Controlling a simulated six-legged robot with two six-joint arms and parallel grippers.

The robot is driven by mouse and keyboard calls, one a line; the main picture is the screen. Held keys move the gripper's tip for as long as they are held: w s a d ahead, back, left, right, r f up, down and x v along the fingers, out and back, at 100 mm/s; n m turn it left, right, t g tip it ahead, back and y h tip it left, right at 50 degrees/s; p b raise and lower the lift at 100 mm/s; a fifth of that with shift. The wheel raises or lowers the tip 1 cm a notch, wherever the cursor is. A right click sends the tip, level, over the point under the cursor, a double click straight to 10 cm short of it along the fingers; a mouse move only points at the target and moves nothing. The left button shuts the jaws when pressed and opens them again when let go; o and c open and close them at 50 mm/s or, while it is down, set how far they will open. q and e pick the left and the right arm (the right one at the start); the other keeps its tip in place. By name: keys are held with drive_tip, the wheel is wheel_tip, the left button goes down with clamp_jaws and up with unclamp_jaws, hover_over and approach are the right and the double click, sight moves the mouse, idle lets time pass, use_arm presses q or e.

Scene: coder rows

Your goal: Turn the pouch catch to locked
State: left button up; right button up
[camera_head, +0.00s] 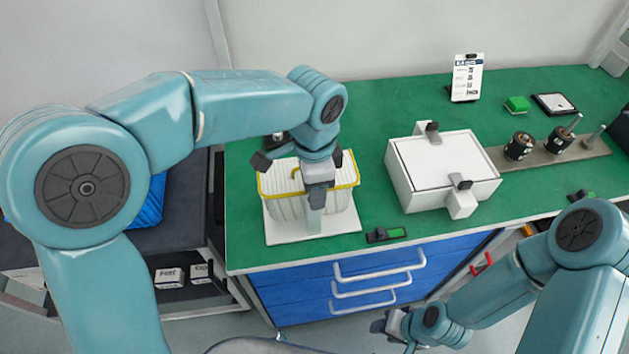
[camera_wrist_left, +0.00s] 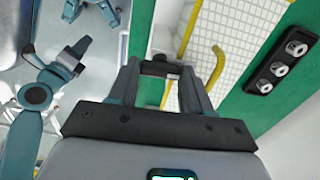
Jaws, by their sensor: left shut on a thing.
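The pouch (camera_head: 340,200) is a white ribbed case with yellow trim and a yellow handle, on a white base plate (camera_head: 285,229) at the table's left. In the left wrist view, its white gridded side (camera_wrist_left: 235,30) and yellow edges show behind the fingers. My left gripper (camera_head: 317,195) is at the pouch's front, pointing down. In the wrist view (camera_wrist_left: 160,72) its fingers are shut on a small dark piece, seemingly the catch, which they mostly hide; its turned position cannot be told. My right gripper (camera_head: 393,325) is low in front of the drawers, away from the pouch; its jaws are unclear.
A white lidded box (camera_head: 440,162) with black clamps stands right of the pouch. A board with cylinders (camera_head: 545,152) is farther right. Blue drawers (camera_head: 340,285) with white handles are below.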

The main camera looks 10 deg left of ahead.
use_arm(q)
drive_tip(key=shift+a+r+m, duration=0.1)
drive_tip(key=shift+r+m, duration=0.1)
drive_tip(key=shift+m, duration=0.1)
idle(0.4)
drive_tip(key=o, duration=0.9)
drive_tip(key=shift+o, duration=0.7)
drive_tip(key=shift+f, duration=0.1)
drive_tip(key=shift+r, duration=0.3)
wheel_tip(320, 180, up, 16)
drive_tip(key=p, duration=0.1)
drive_tip(key=shift+s+f, duration=0.15)
